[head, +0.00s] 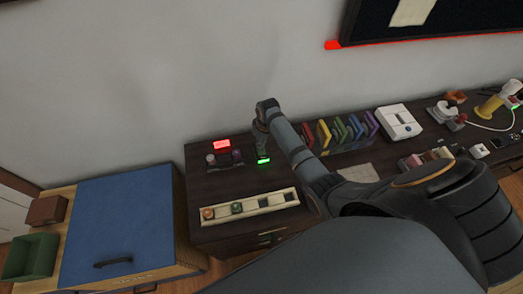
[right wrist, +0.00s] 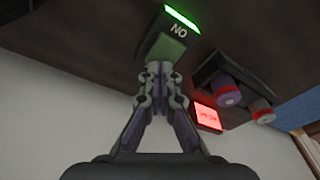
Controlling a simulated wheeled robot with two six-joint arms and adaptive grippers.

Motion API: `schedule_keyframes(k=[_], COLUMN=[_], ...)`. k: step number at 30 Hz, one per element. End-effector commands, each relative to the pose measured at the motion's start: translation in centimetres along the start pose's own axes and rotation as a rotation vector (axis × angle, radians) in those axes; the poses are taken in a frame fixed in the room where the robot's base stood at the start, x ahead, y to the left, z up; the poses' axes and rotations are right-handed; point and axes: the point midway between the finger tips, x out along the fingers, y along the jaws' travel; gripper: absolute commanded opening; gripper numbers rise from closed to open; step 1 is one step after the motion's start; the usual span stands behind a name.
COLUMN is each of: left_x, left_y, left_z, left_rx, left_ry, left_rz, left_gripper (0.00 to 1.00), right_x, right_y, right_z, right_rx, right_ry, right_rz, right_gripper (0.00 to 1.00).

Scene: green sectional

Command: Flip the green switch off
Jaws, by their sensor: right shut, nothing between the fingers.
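The green switch is a small dark block with a lit green bar (head: 264,161) on the dark desk. In the right wrist view the switch (right wrist: 168,46) has a green face, the letters ON upside down and a glowing green strip. My right gripper (head: 262,142) reaches down over the switch from behind in the head view. In the right wrist view its fingertips (right wrist: 159,68) are together, empty, at the edge of the green face. I cannot tell whether they touch it. My left gripper is not in view.
A dark block with round knobs (head: 225,160) and a red lit panel (head: 222,144) stand left of the switch. A pale tray (head: 250,207) lies in front. Coloured upright pieces (head: 341,132) stand to the right. A blue-topped box (head: 125,225) is at left.

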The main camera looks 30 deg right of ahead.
Motion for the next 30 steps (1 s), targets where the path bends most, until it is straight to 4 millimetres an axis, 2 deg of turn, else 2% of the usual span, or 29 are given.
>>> schedule_keyframes(k=[20,25,30], left_x=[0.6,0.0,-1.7], left_y=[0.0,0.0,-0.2], left_z=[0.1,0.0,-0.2], left_rx=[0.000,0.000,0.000], left_ry=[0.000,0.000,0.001], left_rz=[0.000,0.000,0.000], left_gripper=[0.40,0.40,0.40], right_x=[1.1,0.5,-1.0], right_y=[0.0,0.0,0.0], right_z=[0.2,0.1,-0.1], right_rx=[0.000,0.000,0.000], right_ry=[-0.001,-0.002,-0.002], right_rz=[-0.001,-0.001,-0.001], right_gripper=[0.00,0.00,0.00])
